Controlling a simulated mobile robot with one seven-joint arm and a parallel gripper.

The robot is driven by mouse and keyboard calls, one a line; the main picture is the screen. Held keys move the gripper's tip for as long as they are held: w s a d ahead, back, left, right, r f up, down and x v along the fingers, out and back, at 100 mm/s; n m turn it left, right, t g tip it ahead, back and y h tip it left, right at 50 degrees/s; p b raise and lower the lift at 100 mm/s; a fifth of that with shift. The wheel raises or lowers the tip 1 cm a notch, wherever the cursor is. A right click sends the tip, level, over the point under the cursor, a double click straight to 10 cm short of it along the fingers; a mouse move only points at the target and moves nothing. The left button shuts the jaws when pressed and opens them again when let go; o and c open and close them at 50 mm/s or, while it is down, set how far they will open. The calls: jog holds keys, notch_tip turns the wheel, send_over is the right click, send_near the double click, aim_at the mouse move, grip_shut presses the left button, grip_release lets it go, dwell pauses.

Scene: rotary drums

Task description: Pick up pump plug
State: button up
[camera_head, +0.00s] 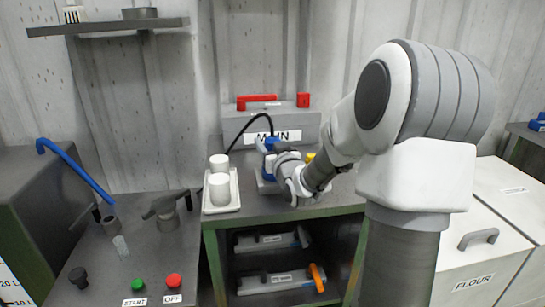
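A blue plug (268,144) with a black cable arching from it shows on the green-framed bench, in front of the grey box marked MAIN. I take it to be the pump plug. My gripper (272,168) is at the plug, just below and to its right in the picture. My wrist and arm come in from the right and hide part of the plug and what is under it. The fingers are too small and covered to show whether they are open or shut, or whether they touch the plug.
A white tray (234,205) with two white cylinders stands left of my gripper. The MAIN box (300,125) with red parts is behind. A shelf (105,27) juts out upper left. Left are a blue-handled lever (75,172) and green and red buttons. A FLOUR bin (485,265) is right.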

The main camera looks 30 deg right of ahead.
grip_shut()
